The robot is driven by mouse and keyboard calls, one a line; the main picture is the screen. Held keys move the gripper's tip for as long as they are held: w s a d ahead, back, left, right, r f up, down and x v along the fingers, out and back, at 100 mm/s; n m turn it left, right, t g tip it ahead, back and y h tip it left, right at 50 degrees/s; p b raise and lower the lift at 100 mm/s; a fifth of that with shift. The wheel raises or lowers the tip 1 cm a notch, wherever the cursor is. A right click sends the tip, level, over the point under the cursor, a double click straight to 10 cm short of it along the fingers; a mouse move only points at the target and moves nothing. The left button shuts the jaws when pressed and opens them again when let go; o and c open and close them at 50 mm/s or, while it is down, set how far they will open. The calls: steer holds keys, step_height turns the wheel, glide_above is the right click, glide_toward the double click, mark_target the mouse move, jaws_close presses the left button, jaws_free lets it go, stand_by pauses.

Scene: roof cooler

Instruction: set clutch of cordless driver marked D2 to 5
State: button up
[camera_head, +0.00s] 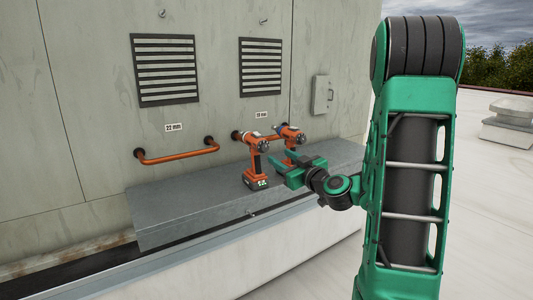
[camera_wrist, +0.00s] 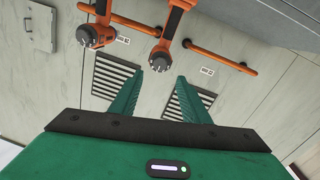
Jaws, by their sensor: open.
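Two orange cordless drivers stand upright on a grey ledge (camera_head: 180,211) in the head view. The left driver (camera_head: 256,164) has a dark battery base with a small light label; the right driver (camera_head: 291,137) is partly hidden behind my gripper. I cannot read D2 or any clutch number. The inverted wrist view shows the left driver (camera_wrist: 168,38) near the top centre and the right driver (camera_wrist: 97,35) farther left, each with a dark round front collar. My green gripper (camera_head: 279,166) is open and empty, close to the drivers; its fingers (camera_wrist: 170,72) are apart in the wrist view.
An orange wall rail (camera_head: 178,155) is at left under a "22 mm" label; another rail is partly behind the drivers. Two slatted vents (camera_head: 164,69) and a small grey box (camera_head: 323,95) are on the wall. The ledge's left part is bare.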

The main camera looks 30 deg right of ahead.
mark_target(266, 148)
steer(key=w, duration=0.9)
steer(key=shift+d, duration=0.1)
steer(key=c, duration=1.1)
